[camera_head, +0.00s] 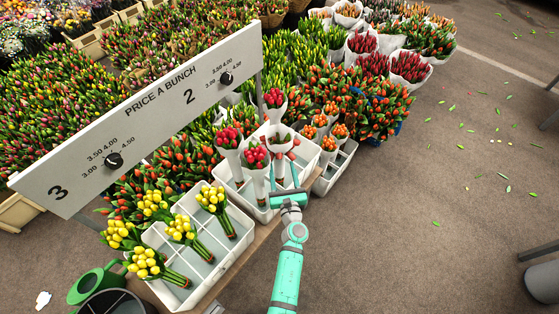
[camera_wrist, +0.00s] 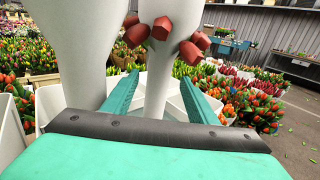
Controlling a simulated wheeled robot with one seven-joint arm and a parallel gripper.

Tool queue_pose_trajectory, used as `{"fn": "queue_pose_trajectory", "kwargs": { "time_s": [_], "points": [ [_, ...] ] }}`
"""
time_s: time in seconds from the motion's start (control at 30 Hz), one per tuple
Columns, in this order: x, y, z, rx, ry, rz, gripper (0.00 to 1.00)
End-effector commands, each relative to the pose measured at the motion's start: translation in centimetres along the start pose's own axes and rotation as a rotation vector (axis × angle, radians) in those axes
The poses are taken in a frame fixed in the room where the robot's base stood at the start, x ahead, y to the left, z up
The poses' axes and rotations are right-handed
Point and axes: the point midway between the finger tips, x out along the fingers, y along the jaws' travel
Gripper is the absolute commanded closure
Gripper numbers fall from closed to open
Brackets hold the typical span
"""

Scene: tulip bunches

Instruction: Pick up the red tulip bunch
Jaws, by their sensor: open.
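The red tulip bunch (camera_head: 279,140) stands in a white paper cone in a divided white crate (camera_head: 226,183), with its red heads drooping over the cone's rim. In the wrist view its red heads (camera_wrist: 161,28) hang near the top, and its white wrap runs down between my fingers. My gripper (camera_head: 286,174) is open just on the near side of this bunch. In the wrist view the gripper (camera_wrist: 160,82) has one teal finger on each side of the wrap, with no clear contact. The stem end is hidden behind the gripper's body.
Pink-red wrapped bunches (camera_head: 256,156) stand close by in the same crate; a large white wrap (camera_wrist: 78,45) is just left of my fingers. Yellow bunches (camera_head: 184,230) lie in a nearer crate. A price board (camera_head: 140,118) rises on the left. Open floor (camera_head: 430,200) lies right.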

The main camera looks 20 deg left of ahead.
Motion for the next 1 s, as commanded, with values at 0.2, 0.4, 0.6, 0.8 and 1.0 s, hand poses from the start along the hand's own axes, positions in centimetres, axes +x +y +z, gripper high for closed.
{"fn": "queue_pose_trajectory", "kwargs": {
  "time_s": [0.2,0.4,0.6,0.8,1.0],
  "points": [
    [3.0,0.1,0.4,0.001,-0.001,0.001,0.47],
    [3.8,0.1,0.3,0.001,0.000,-0.001,0.47],
    [3.8,-0.1,0.4,0.001,-0.001,-0.003,0.57],
    [3.7,-0.2,0.4,0.001,-0.001,-0.004,1.00],
    [3.8,-0.2,0.5,0.001,-0.002,-0.004,1.00]
  ]
}}
